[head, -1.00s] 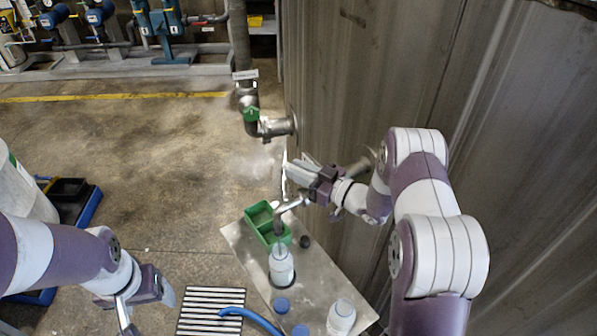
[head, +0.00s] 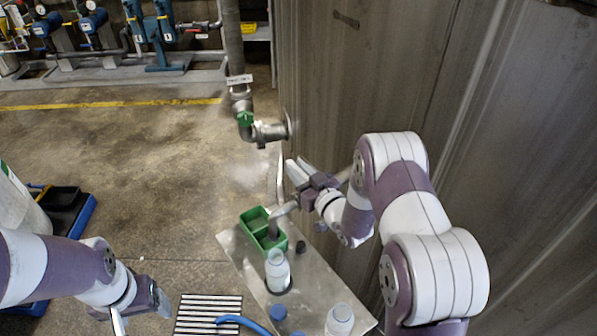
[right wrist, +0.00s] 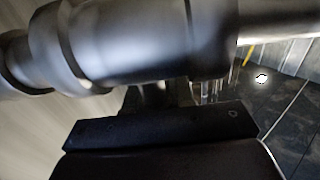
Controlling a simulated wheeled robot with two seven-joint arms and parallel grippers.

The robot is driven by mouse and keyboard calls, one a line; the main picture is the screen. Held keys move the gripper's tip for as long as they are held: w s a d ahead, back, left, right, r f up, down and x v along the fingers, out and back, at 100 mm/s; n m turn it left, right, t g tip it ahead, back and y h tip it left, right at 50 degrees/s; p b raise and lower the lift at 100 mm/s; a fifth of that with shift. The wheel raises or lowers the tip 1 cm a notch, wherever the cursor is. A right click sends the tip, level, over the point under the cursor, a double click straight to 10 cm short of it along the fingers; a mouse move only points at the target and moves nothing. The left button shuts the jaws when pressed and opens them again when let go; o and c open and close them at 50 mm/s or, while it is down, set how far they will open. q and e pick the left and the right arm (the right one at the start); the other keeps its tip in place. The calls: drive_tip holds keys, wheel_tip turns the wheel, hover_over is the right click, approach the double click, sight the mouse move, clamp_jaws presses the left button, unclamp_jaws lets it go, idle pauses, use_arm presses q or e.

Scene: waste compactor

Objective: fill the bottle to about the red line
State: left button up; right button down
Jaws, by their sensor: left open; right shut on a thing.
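A clear bottle (head: 277,272) stands upright on a metal table (head: 318,283), below the spout of a tap (head: 283,209). Its red line and fill level are too small to make out. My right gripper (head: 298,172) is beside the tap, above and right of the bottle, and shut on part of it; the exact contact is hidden. In the right wrist view a thick metal cylinder (right wrist: 150,42) fills the space above the dark gripper body. My left gripper (head: 148,305) is open and empty, low at the left, well away from the bottle.
A second bottle (head: 340,320) stands at the table's near edge, beside a blue cap (head: 277,312). A green divided bin (head: 256,226) is behind the first bottle. A blue hose (head: 243,321) crosses a floor grate (head: 207,312). A corrugated metal wall (head: 335,90) closes the right side.

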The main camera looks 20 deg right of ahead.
drive_tip(key=c, duration=1)
unclamp_jaws()
drive_tip(key=shift+c, duration=0.2)
drive_tip(key=shift+s+d, duration=0.15)
drive_tip(key=shift+s, duration=0.1)
drive_tip(key=b+v, duration=0.3)
drive_tip(key=v, duration=0.9)
drive_tip(key=shift+b, duration=0.3)
drive_tip(key=shift+s+r, duration=0.1)
